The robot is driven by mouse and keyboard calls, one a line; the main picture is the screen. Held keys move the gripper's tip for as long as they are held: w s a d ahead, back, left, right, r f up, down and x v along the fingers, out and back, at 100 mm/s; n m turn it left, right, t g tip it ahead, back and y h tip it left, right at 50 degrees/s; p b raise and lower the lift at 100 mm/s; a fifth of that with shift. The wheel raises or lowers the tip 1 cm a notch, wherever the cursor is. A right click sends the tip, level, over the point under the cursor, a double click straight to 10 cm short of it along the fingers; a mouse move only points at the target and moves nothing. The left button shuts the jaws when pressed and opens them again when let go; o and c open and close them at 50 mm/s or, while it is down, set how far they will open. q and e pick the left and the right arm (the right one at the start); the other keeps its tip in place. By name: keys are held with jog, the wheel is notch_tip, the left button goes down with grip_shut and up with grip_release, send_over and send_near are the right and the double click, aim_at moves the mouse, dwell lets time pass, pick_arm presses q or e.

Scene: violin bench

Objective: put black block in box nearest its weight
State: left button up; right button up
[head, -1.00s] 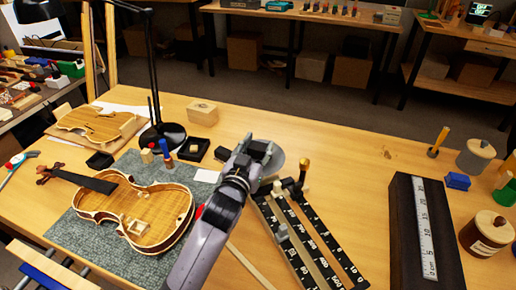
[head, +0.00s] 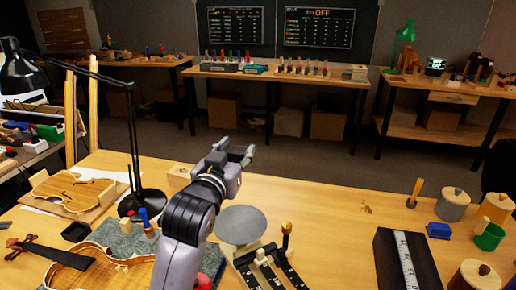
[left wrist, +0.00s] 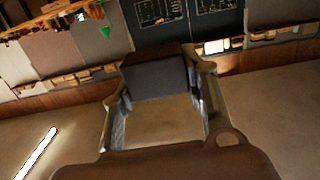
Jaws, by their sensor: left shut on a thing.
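My left gripper (head: 236,156) is raised above the bench in the head view. In the left wrist view its fingers (left wrist: 160,95) are shut on a dark block (left wrist: 158,76), which sits between the fingertips. The block is hard to make out in the head view. A beam scale stands below and to the right of the gripper. Its round grey pan (head: 240,225) looks empty, and its dark marked beams (head: 268,268) are partly cut off. A small black open box (head: 76,232) is at the left. My arm hides the bench behind it. My right gripper is out of view.
A violin (head: 100,262) lies on a grey mat at the left, near a black lamp (head: 143,200). A wooden box (head: 180,175) is behind my arm. The bench's middle right is clear.

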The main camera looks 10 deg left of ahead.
pick_arm(q)
jog(key=s+a+f, duration=0.2)
jog(key=s+f, duration=1.8)
jog(key=s, duration=0.3)
jog(key=w+d+r+m+g+h, duration=0.1)
jog(key=w+d+m+h, duration=0.1)
jog(key=d+h, duration=0.1)
jog(key=w+d+r+m+g+h, duration=0.1)
jog(key=w+d+m+g+h, duration=0.1)
jog(key=d+m+h, duration=0.1)
jog(key=w+d+r+m+g+h, duration=0.1)
jog(key=w+d+m+h, duration=0.1)
jog(key=d+h, duration=0.3)
jog(key=shift+d+r+m, duration=0.15)
jog(key=shift+r+m, duration=0.2)
jog(key=shift+m, duration=0.15)
jog(key=w+d+r+m+g+h, duration=0.1)
jog(key=w+d+m+g+h, duration=0.1)
jog(key=d+m+g+h, duration=0.2)
jog(key=shift+w+d+r+g, duration=0.25)
jog(key=shift+w+d+g, duration=0.05)
jog(key=shift+d+g, duration=0.55)
